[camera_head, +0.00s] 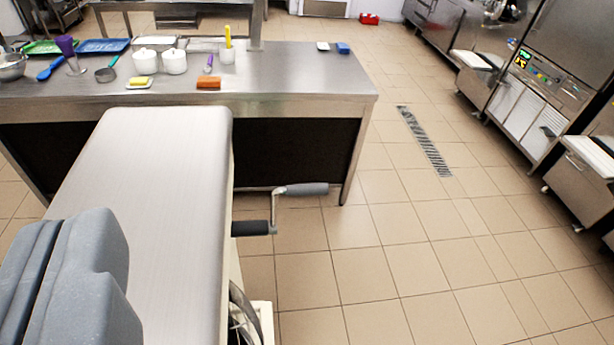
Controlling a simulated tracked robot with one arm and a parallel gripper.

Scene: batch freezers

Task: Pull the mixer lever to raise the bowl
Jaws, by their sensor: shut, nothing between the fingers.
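The mixer (150,150) fills the left foreground, its long brushed-metal head seen from above. A crank-shaped lever (277,207) sticks out from its right side, with a dark grip (303,189) at the outer end and a black sleeve near the body. Curved dark wires (241,308), perhaps a guard or whisk, show below the head. The bowl cannot be made out. My gripper (65,255), blue-grey, is at the lower left, in front of the mixer head in the picture. Its fingers are shut and empty, well left of the lever and apart from it.
A steel table (300,70) stands behind the mixer, with white pots (174,62), an orange block (208,83), trays and utensils on it. Freezer machines (540,90) line the right side. The tiled floor right of the lever is clear, with a drain grate (425,142).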

